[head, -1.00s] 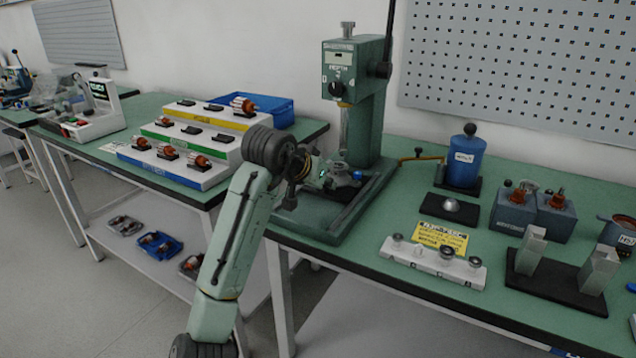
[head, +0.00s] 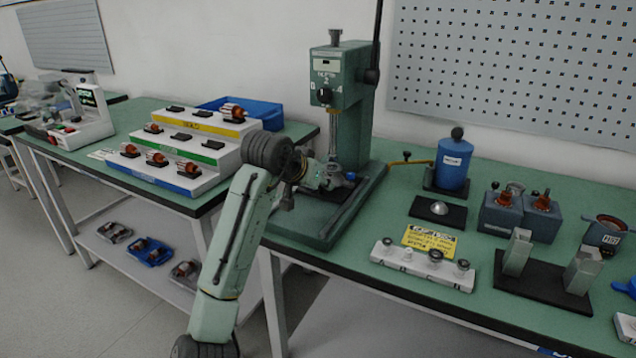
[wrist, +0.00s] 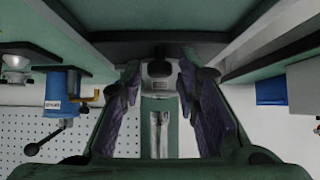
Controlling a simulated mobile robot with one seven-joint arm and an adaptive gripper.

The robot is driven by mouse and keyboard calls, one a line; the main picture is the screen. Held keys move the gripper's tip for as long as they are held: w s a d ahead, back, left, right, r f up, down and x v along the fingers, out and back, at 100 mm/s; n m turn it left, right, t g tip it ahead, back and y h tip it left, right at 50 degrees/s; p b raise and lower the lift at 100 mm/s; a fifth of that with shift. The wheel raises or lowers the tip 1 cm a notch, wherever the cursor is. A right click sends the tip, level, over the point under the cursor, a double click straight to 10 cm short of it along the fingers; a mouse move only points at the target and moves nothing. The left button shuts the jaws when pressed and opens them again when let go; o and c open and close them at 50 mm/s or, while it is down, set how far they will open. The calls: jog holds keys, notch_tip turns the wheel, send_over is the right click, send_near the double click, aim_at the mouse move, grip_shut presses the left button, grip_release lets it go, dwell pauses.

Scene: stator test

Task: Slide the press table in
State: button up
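The green press (head: 350,110) stands on the bench, its ram column above a long base (head: 325,228). The press table on that base is mostly hidden by my gripper, with a blue knob (head: 350,176) showing beside it. My gripper (head: 325,178) is low at the front of the press, below the ram. In the wrist view, upside down, the purple finger pads stand apart, and a small pale block (wrist: 159,69) shows between the fingertips (wrist: 160,75). I cannot tell whether they touch it.
Left stands a stepped rack (head: 185,150) with copper-wound parts and a blue bin (head: 262,112). Right are a blue canister (head: 453,163), a white fixture strip (head: 420,263), a yellow label (head: 430,240) and a black stand (head: 540,282). The bench front edge runs below my arm.

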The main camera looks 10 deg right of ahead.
jog(key=p+v, duration=0.2)
jog(key=v, duration=0.3)
jog(key=shift+s+a+r, duration=0.25)
jog(key=shift+s, duration=0.1)
dwell(0.4)
